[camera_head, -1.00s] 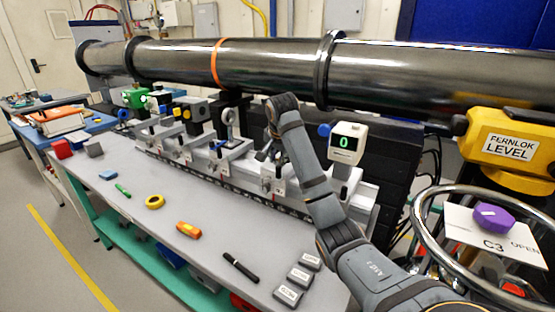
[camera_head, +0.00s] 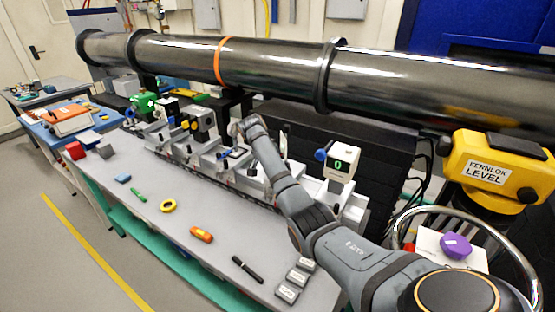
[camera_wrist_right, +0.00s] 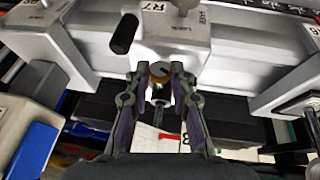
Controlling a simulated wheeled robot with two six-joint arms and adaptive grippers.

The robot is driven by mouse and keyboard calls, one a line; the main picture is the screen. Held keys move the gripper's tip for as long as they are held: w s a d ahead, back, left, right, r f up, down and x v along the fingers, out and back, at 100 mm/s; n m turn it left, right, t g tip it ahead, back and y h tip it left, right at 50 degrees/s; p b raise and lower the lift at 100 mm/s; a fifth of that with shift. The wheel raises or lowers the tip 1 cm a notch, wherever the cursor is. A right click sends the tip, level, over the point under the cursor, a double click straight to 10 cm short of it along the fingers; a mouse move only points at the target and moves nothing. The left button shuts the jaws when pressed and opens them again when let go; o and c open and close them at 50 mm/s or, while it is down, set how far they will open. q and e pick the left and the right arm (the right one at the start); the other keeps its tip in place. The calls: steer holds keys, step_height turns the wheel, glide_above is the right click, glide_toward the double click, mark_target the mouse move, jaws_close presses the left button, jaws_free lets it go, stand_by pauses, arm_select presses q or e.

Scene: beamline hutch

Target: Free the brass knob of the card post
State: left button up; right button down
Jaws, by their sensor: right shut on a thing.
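A black lever (camera_wrist_right: 124,34) stands on the carriage, left of the knob. In the head view my right arm reaches over the rail, and its gripper is hidden behind the wrist. I cannot tell whether the knob is tight or loose. My left gripper is in neither view.
A dark beam pipe (camera_head: 270,65) runs above the rail. A white box showing 0 (camera_head: 341,160) stands right of my forearm. A yellow level (camera_head: 490,170) and a metal ring (camera_head: 530,275) are at the right. The bench front holds a marker (camera_head: 247,269) and grey blocks.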

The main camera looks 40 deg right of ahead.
steer(key=shift+w+g+h, duration=0.15)
steer(key=shift+g+h, duration=0.15)
steer(key=shift+g, duration=0.4)
steer(key=shift+p, duration=0.3)
steer(key=c, duration=1.1)
jaws_free()
steer(key=shift+c, duration=0.2)
steer(key=v, duration=1.2)
steer(key=shift+w+a, duration=0.1)
steer(key=shift+w, duration=0.05)
